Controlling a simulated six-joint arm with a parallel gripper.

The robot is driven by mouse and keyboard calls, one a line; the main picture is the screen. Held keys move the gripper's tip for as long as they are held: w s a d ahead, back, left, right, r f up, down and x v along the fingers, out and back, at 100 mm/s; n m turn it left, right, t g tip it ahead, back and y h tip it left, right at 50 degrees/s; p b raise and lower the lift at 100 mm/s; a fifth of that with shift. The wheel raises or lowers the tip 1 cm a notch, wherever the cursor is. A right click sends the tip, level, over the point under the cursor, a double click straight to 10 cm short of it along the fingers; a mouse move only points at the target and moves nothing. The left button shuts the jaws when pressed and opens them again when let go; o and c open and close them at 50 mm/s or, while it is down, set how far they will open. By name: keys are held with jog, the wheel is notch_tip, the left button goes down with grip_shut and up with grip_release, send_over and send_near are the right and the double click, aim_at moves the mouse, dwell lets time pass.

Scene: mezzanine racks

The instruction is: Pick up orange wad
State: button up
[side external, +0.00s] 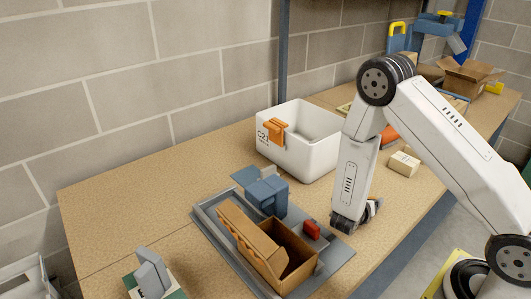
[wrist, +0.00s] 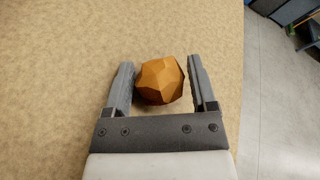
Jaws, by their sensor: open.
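The orange wad (wrist: 160,80), a faceted crumpled lump, rests on the tan worktop in the wrist view. My gripper (wrist: 161,66) is open, with one finger on each side of the wad. A narrow gap shows at the left finger; the right finger is very close, and I cannot tell whether it touches. In the side external view my gripper (side external: 357,217) is low over the worktop, right of the grey tray. I cannot make out the wad there; the gripper hides that spot.
A grey tray (side external: 225,238) holds an open cardboard box (side external: 270,252), a blue-grey item and a red block (side external: 311,229). A white bin (side external: 295,160) with an orange clip stands behind. A small carton (side external: 404,163) lies to the right. The worktop edge is near my gripper.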

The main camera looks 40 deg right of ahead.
aim_at(370, 197)
jog(key=c, duration=0.9)
jog(key=shift+r, duration=0.2)
jog(key=shift+r, duration=4.85)
